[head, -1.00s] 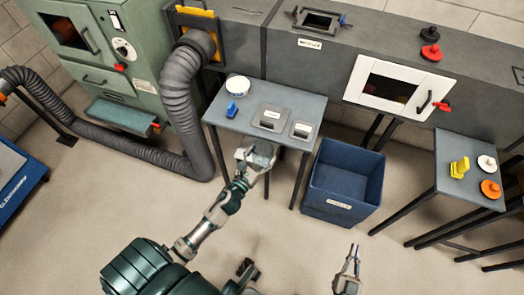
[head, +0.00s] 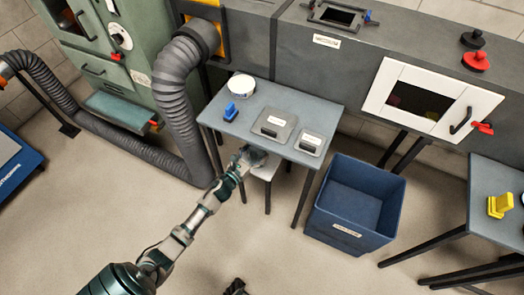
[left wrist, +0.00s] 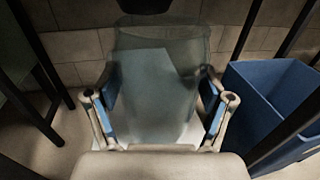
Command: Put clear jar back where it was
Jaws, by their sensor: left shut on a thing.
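The clear jar (left wrist: 155,85) is a see-through, greyish vessel that fills the middle of the left wrist view. My left gripper (left wrist: 155,110) is shut on it, with a blue-padded finger on each side. In the head view my left gripper (head: 250,160) is at the front edge of the grey table (head: 205,116), and the jar is hard to make out there. A small white stool (head: 267,171) shows just beyond the gripper, partly under the table. A white surface also shows low behind the jar in the left wrist view; I cannot tell whether they touch.
The table holds a white bowl (head: 241,85), a blue item (head: 231,111) and two grey lidded pieces (head: 274,125). A blue bin (head: 352,210) stands right of the table. A ribbed duct hose (head: 180,100) runs down at the left. The floor in front is clear.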

